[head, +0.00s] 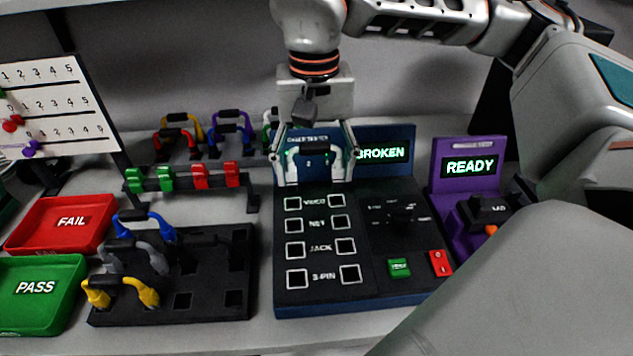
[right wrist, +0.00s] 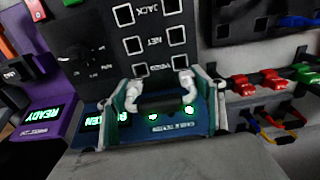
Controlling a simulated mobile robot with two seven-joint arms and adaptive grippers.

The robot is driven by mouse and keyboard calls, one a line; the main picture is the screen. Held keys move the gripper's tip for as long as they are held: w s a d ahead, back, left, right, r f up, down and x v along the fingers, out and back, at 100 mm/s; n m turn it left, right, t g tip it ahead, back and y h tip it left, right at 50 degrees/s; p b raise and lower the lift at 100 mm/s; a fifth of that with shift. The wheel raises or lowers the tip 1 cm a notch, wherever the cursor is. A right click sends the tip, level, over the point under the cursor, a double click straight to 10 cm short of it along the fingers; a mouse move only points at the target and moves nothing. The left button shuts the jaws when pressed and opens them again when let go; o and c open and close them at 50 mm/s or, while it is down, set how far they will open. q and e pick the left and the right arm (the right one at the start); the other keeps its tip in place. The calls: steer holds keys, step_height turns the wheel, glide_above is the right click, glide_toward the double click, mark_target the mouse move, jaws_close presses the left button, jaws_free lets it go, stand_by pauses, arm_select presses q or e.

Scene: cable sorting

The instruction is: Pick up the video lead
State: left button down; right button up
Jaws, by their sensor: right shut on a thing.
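My right gripper (head: 316,158) is shut on a white lead (head: 338,163) with a black middle grip. The lead is above the back of the dark cable tester (head: 350,232), just behind the sockets marked VIDEO. In the right wrist view the lead (right wrist: 188,90) lies between the two fingers of the gripper (right wrist: 168,112). I cannot tell whether its plugs touch the tester. No marking on the lead shows its kind. The tester's display (head: 383,152) reads BROKEN. My left gripper is not in view.
A black board (head: 215,300) with blue, grey and yellow leads stands left of the tester. The red FAIL tray (head: 95,245) and green PASS tray (head: 70,320) are farther left. More leads (head: 230,125) stand at the back. A purple READY unit (head: 447,180) is on the right.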

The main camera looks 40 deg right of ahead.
arm_select(q)
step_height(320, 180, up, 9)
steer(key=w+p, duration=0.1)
steer(key=p, duration=0.7)
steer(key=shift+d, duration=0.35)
arm_select(e)
step_height(320, 180, up, 18)
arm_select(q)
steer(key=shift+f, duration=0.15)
